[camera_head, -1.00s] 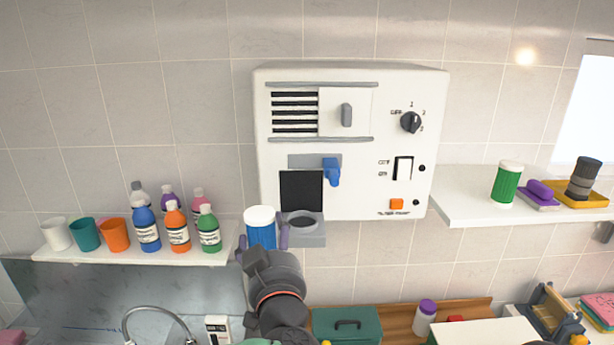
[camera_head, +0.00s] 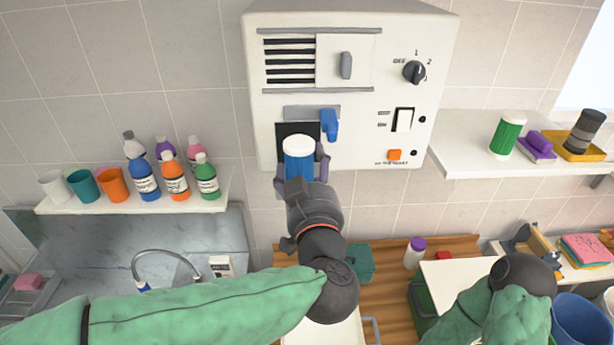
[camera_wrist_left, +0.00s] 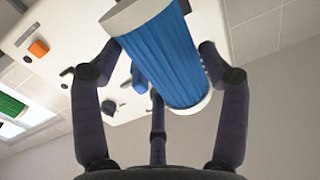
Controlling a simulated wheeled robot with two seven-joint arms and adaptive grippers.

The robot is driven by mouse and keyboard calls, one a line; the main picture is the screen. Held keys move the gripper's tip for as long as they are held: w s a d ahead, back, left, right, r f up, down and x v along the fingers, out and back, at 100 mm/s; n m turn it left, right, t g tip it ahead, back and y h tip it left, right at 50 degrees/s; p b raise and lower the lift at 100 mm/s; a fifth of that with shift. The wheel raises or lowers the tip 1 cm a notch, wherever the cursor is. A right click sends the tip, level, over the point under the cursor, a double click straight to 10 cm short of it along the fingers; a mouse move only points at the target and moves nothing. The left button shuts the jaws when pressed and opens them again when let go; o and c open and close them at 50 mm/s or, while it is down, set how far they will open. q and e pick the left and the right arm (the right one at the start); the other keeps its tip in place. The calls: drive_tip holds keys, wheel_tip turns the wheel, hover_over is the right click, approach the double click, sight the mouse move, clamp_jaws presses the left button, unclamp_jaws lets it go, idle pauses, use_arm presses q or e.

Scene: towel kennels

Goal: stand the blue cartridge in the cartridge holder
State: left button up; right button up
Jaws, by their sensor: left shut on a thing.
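The blue cartridge (camera_head: 299,165) has white ends and stands upright in my left gripper (camera_head: 302,170), which is shut on it. In the left wrist view the cartridge (camera_wrist_left: 168,58) lies between the dark fingers of the gripper (camera_wrist_left: 160,75). In the head view the cartridge is in front of the white wall unit's lower left part, over the place of the grey ring-shaped cartridge holder, which it and the gripper hide. I cannot tell whether the cartridge touches the holder. My right gripper is not in view; only part of my right arm shows at the lower right.
The white wall unit (camera_head: 290,103) has a blue lever (camera_head: 329,125) just above and right of the cartridge. A shelf with bottles and cups (camera_head: 113,187) is to the left. A shelf (camera_head: 470,158) on the right bears a green cartridge (camera_head: 504,138). A faucet (camera_head: 160,254) is below left.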

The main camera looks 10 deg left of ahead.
use_arm(q)
drive_tip(key=shift+f+b+x, duration=0.15)
drive_tip(key=shift+b+x, duration=0.6)
drive_tip(key=shift+x, duration=0.9)
drive_tip(key=shift+f+b+x, duration=0.15)
drive_tip(key=shift+b+x, duration=0.6)
drive_tip(key=shift+x, duration=0.85)
drive_tip(key=shift+w+f+b, duration=0.15)
drive_tip(key=shift+w+b, duration=0.2)
drive_tip(key=shift+w, duration=0.3)
drive_tip(key=shift+w+f+b, duration=0.15)
drive_tip(key=shift+w+b, duration=0.15)
drive_tip(key=shift+w, duration=0.3)
drive_tip(key=shift+s+f, duration=0.1)
drive_tip(key=shift+f, duration=0.7)
drive_tip(key=shift+b, duration=0.3)
drive_tip(key=o, duration=1.2)
drive_tip(key=shift+f, duration=0.1)
drive_tip(key=shift+o, duration=0.2)
drive_tip(key=shift+s+d, duration=0.2)
drive_tip(key=shift+s, duration=0.2)
drive_tip(key=v, duration=1.1)
